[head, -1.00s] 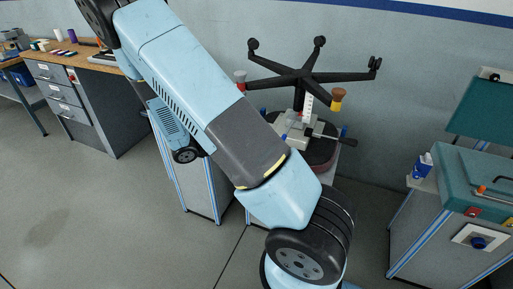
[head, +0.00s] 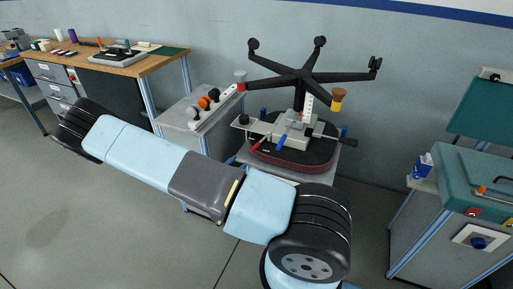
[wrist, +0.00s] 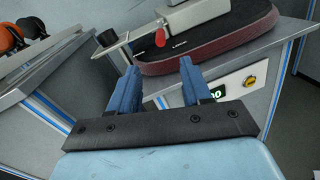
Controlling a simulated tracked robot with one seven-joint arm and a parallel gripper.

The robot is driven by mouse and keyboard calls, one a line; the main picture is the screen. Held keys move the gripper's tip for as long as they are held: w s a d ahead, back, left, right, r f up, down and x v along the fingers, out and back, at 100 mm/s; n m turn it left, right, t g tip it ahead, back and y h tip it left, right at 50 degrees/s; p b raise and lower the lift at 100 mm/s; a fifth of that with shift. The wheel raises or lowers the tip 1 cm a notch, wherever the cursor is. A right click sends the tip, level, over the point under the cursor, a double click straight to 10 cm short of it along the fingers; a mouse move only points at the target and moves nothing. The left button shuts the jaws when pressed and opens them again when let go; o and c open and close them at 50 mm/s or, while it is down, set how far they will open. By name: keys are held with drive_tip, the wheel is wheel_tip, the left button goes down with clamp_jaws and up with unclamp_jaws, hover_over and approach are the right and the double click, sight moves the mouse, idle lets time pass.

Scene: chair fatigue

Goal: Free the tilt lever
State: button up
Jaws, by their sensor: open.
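An upturned chair stands on a pedestal, its black star base (head: 303,76) on top and its dark seat (head: 290,154) below. I cannot tell which is the tilt lever. In the wrist view, my gripper (wrist: 157,78) is open and empty, with two blue fingers apart. The red lever end (wrist: 160,38) and a black knob (wrist: 106,38) lie beyond the fingertips, not touched. My gripper is hidden in the head view.
A grey side cabinet (head: 183,119) left of the chair holds orange and black knobs (head: 205,101). A wooden workbench (head: 137,66) stands farther left. A teal machine (head: 478,178) and a blue box (head: 422,166) are at the right. The floor at left is clear.

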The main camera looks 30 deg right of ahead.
sight(255, 147)
drive_tip(key=x, duration=1.3)
drive_tip(key=shift+d+r, duration=0.1)
clamp_jaws()
drive_tip(key=shift+w, duration=0.1)
